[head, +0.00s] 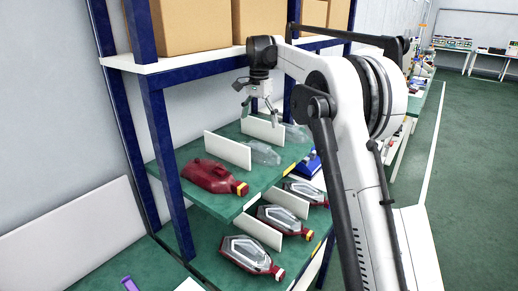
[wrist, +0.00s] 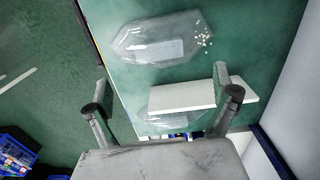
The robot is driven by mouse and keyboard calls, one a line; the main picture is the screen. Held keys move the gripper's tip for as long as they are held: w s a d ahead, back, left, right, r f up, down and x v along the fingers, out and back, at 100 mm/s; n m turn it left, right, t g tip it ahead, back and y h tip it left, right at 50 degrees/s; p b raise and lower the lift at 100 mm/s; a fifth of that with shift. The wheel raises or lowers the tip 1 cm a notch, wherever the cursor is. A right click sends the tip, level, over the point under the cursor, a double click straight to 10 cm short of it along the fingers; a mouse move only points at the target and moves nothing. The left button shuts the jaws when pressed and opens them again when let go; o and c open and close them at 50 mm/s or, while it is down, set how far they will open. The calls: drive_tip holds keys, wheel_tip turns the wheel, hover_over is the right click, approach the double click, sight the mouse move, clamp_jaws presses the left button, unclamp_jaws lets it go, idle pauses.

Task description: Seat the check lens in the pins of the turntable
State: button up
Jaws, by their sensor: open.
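Two clear lenses lie on the green upper shelf (head: 224,204) in the head view. One clear lens (head: 262,153) is in the middle lane; the other (head: 296,134) is in the far lane, partly hidden. I cannot tell which is the check lens. In the wrist view one clear lens (wrist: 160,42), with small white dots at its right end, lies in full view. Another clear lens (wrist: 165,122) is partly hidden by a white divider (wrist: 185,96) and my gripper. My gripper (head: 259,113) is open and empty above the shelf; its fingers also show in the wrist view (wrist: 161,72). I cannot make out the turntable.
A dark red lamp housing (head: 213,176) lies in the upper shelf's near lane, beside a white divider (head: 228,151). Several red-and-clear lamps (head: 250,253) lie on the lower level. Blue rack posts (head: 166,150) and cardboard boxes (head: 192,24) stand close by. Blue bins (wrist: 16,155) show at lower left.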

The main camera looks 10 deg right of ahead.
sight(259, 145)
wheel_tip(259, 145, down, 10)
drive_tip(key=shift+s+p, duration=0.15)
drive_tip(key=shift+p, duration=0.65)
drive_tip(key=shift+c, duration=0.2)
drive_tip(key=c, duration=1.3)
drive_tip(key=shift+o, duration=0.2)
drive_tip(key=shift+r, duration=0.1)
